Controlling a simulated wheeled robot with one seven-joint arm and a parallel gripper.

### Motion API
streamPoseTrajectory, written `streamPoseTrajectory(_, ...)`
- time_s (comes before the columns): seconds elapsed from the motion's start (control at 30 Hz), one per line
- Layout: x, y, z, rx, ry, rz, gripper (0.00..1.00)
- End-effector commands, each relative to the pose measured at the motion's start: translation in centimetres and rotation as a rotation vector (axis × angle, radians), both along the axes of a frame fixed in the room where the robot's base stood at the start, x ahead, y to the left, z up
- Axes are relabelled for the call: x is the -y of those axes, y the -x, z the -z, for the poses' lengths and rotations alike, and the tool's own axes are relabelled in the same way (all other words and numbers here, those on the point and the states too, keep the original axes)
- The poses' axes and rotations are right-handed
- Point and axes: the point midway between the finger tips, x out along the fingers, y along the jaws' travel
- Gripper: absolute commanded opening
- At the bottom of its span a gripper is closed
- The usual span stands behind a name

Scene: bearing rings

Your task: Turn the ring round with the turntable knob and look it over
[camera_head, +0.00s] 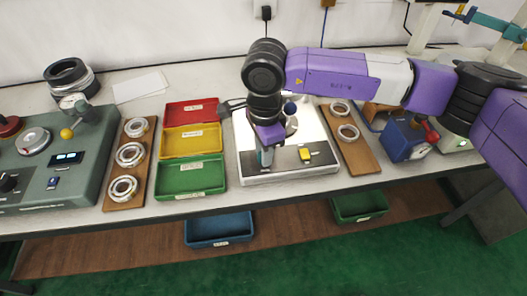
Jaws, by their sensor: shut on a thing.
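The inspection station (241,136) is a pale box with a bright white top and a grey front panel, standing mid-bench. A metal ring (292,126) shows on its lit top, partly hidden behind my wrist. My gripper (266,158) points down at the left part of the front panel. It is shut at the turntable knob, which the fingers hide almost wholly. A dark blue ball (290,108) shows just right of my wrist, above the ring. The ring's surface is too small to judge for marks.
Red (191,111), yellow (192,140) and green (190,177) trays lie left of the station. A wooden board (113,192) with three rings and a grey-green gauge machine (75,175) stand further left. Another ring board (361,158) and a blue device (401,139) are to the right.

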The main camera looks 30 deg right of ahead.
Motion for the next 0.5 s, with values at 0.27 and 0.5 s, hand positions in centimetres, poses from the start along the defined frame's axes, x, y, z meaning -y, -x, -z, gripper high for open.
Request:
streamPoseTrajectory(0.27, 0.03, -0.03, 0.16, 0.002, 0.002, 0.19, 0.0)
streamPoseTrajectory(0.5, 0.0, 0.01, 0.11, 0.001, 0.001, 0.334, 0.0)
